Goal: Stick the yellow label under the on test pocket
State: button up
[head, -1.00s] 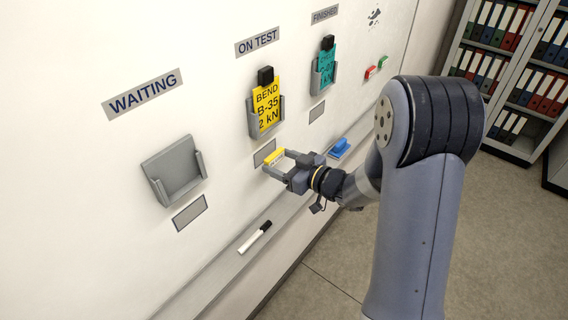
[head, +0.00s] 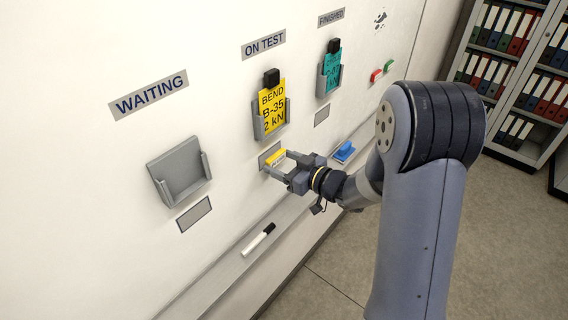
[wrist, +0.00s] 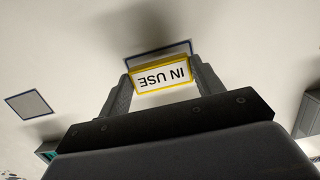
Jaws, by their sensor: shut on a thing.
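My gripper (head: 278,166) is shut on the yellow label (head: 275,157), just below the ON TEST pocket (head: 258,128). In the wrist view the label (wrist: 160,76) shows a yellow border and the words IN USE, upside down in that picture, between my two fingers. Behind it is a grey patch with a dark outline (wrist: 178,48), mostly hidden by the label; it also shows in the head view (head: 263,162). I cannot tell whether the label touches the board. The ON TEST pocket holds a yellow BEND card (head: 272,106) with a black clip.
The WAITING pocket (head: 180,172) is empty, with a bare grey patch (head: 194,215) below it. The FINISHED pocket holds a teal card (head: 331,70). A marker (head: 258,240) and a blue eraser (head: 344,152) lie on the ledge. Red and green magnets sit at right.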

aim_at(278, 160)
jog(key=shift+w+a, duration=0.4)
jog(key=shift+a, duration=0.05)
dwell(0.8)
jog(key=o, duration=1.3)
jog(key=shift+c, duration=0.2)
jog(key=shift+v, duration=2.45)
jog(key=b+v, duration=0.1)
jog(key=v, duration=1)
